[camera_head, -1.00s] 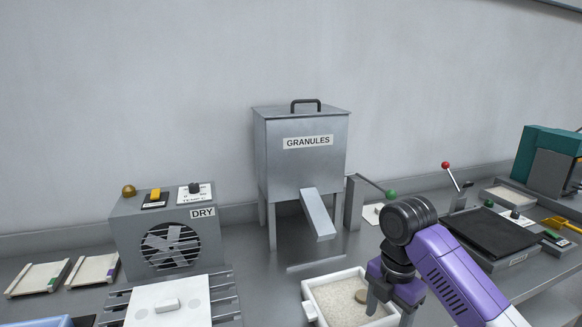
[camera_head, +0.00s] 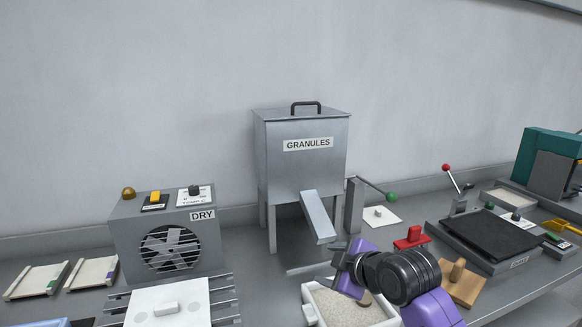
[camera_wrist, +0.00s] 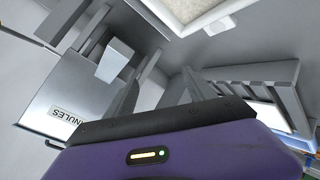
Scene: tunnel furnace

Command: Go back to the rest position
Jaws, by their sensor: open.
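My gripper (camera_head: 345,262) is above the back right part of a white tray (camera_head: 313,308) of pale granules, turned toward the left. It is open, with nothing seen between its fingers. In the wrist view its two fingers (camera_wrist: 155,92) stand apart over the grey bench, and the tray's rim (camera_wrist: 212,25) shows at the top. My arm hides the right part of the tray in the head view.
A metal GRANULES hopper (camera_head: 302,165) with a chute stands behind the tray. A DRY fan box (camera_head: 165,235) is at left.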

